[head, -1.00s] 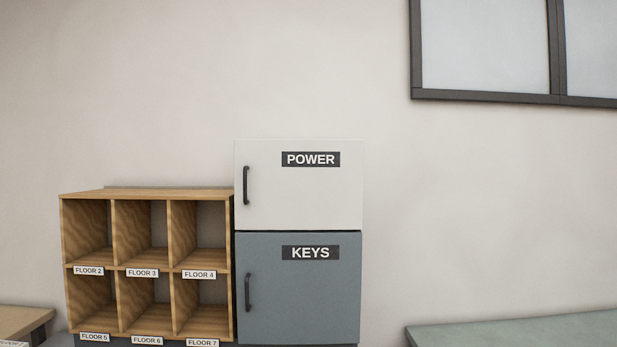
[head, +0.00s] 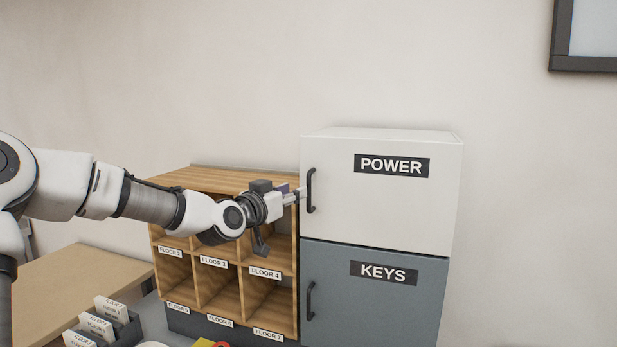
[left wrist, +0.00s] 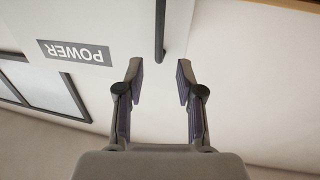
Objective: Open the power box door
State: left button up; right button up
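The white power box (head: 400,215) sits on top of the grey keys box, with its door shut and a black POWER label. Its dark vertical handle (head: 311,190) is on the left side of the door. My left gripper (head: 299,192) is just left of this handle in the head view. In the left wrist view my left gripper (left wrist: 160,82) is open and empty. The handle (left wrist: 160,30) shows there just beyond the fingertips, roughly in line with the gap between them. No contact with the handle is visible. My right gripper is not in view.
The grey keys box (head: 375,300) stands below, with its own handle (head: 309,301). A wooden pigeonhole shelf (head: 225,178) stands left, behind my left arm. A wooden table (head: 80,275) and a card holder (head: 125,330) are at lower left.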

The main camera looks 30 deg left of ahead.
aim_at(308, 185)
pick_arm(q)
jog(key=w+p, duration=0.3)
jog(key=w, duration=0.4)
jog(key=shift+w, duration=0.2)
jog(key=shift+w+a+p, duration=0.1)
jog(key=shift+w+p, duration=0.2)
jog(key=shift+f, duration=0.2)
jog(key=shift+r, duration=0.1)
grip_shut()
